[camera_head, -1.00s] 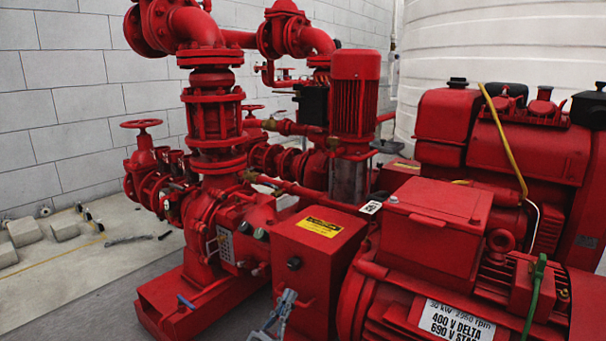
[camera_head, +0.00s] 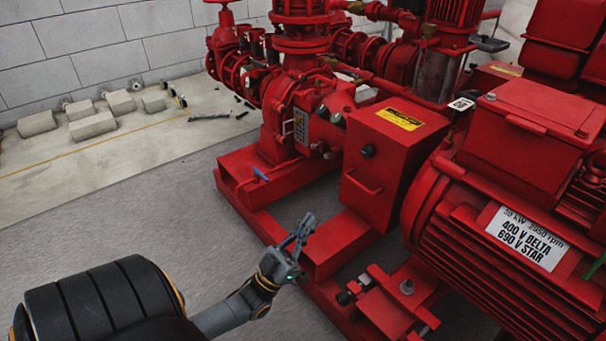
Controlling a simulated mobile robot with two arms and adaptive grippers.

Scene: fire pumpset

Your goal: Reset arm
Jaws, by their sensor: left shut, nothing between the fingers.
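My left gripper (camera_head: 300,236) shows in the head view at the end of my left arm, which comes in from the lower left. Its fingers point up and are shut with nothing between them. It appears in front of the red base frame of the pumpset, below the red control box (camera_head: 393,160) with the yellow label. I cannot tell whether it touches the frame. My right gripper is not in view.
The red motor (camera_head: 500,240) with a white rating label fills the right side. The red pump (camera_head: 300,120) stands behind the box. Grey blocks (camera_head: 92,125) lie by the wall at the back left. The grey floor (camera_head: 130,220) at left is clear.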

